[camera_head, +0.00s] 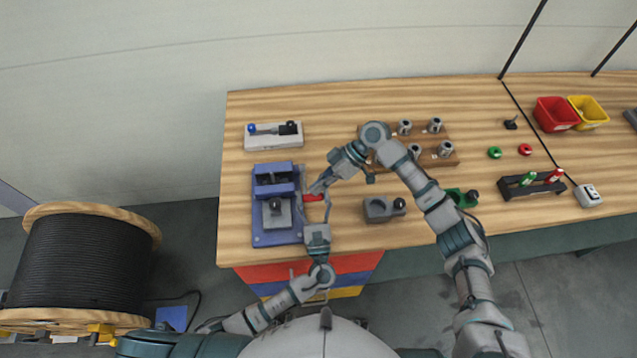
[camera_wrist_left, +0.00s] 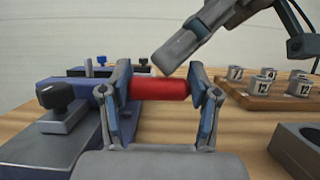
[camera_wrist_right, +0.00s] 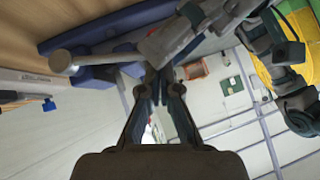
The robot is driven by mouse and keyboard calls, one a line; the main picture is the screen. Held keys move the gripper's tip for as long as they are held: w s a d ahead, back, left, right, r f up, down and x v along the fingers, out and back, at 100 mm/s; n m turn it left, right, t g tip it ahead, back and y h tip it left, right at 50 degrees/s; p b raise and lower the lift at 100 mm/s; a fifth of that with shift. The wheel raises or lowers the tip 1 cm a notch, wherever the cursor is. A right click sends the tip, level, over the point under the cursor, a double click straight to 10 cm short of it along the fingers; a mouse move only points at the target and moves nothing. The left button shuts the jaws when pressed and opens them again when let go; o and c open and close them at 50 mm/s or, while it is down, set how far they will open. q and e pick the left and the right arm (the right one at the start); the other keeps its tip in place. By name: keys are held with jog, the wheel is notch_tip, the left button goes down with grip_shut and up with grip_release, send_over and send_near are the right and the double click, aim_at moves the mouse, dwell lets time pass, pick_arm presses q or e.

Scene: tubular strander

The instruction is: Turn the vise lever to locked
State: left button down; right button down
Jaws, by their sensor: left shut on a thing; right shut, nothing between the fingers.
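The blue vise (camera_head: 258,229) sits at the left of the workbench, with a black knob on its grey block. A red cylindrical handle (camera_head: 314,198) is at its right side. I cannot tell how the handle joins the vise or whether it is the lever. My left gripper (camera_wrist_left: 160,88) is shut on the red handle, one finger at each end. My right gripper (camera_head: 314,188) is shut and empty, close to the vise's right side; its fingers also show in the right wrist view (camera_wrist_right: 160,82). In that view a grey rod with a round end (camera_wrist_right: 60,61) lies beside the blue vise.
A white block with blue and black knobs (camera_head: 273,136) is behind the vise. A wooden holder with several numbered metal cylinders (camera_head: 452,162) and a grey block (camera_head: 378,212) are to the right. Red (camera_head: 556,114) and yellow (camera_head: 588,111) bins stand far right. A cable spool (camera_head: 80,262) is on the floor.

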pick_arm(q)
jog(key=shift+r, duration=0.15)
pick_arm(e)
jog(key=shift+s+d+f, duration=0.15)
jog(key=shift+s+f, duration=0.25)
jog(key=shift+f, duration=0.4)
pick_arm(q)
jog(key=shift+r, duration=0.1)
pick_arm(e)
jog(key=shift+f, duration=0.1)
pick_arm(q)
jog(key=shift+c, duration=1.2)
grip_release()
jog(key=shift+w, duration=0.1)
pick_arm(e)
jog(key=shift+f, duration=0.1)
jog(key=shift+w, duration=0.15)
jog(key=shift+r, duration=0.2)
